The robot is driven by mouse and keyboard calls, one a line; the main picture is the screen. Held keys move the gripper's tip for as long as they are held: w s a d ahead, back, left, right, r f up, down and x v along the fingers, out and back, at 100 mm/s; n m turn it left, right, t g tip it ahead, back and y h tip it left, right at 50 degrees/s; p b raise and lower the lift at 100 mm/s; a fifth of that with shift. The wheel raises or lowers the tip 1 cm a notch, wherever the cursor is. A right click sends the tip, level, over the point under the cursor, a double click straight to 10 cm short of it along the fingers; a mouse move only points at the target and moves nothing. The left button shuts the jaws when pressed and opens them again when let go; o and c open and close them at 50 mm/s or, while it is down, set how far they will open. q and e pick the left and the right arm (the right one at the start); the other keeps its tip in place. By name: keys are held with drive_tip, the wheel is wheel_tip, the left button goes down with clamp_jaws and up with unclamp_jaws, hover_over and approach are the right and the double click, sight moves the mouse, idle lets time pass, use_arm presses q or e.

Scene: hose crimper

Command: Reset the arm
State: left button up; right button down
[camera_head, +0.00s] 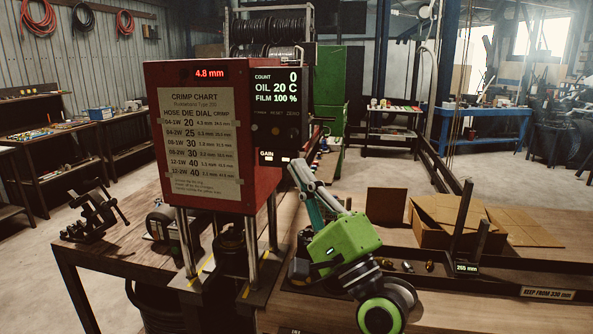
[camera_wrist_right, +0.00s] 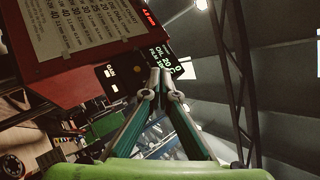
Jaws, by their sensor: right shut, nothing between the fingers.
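My right gripper (camera_head: 302,176) is in front of the lower right of the red crimper (camera_head: 272,190), with its green body below and its fingers pointing up and left. In the right wrist view, my right gripper (camera_wrist_right: 160,76) has its fingertips together with nothing between them. The crimper's control panel (camera_head: 278,105) shows lit text, and it also appears beyond the fingertips in the wrist view (camera_wrist_right: 118,79). I cannot tell the exact gap between fingertips and panel. A crimp chart (camera_head: 199,145) is on the crimper's front. My left gripper is not in view.
The crimper stands on a wooden bench (camera_head: 120,250). A vise (camera_head: 92,213) is at the bench's left. An open cardboard box (camera_head: 450,218) and a black measuring rail with a 265 mm display (camera_head: 467,268) are at the right. Small fittings (camera_head: 407,266) lie near my right arm.

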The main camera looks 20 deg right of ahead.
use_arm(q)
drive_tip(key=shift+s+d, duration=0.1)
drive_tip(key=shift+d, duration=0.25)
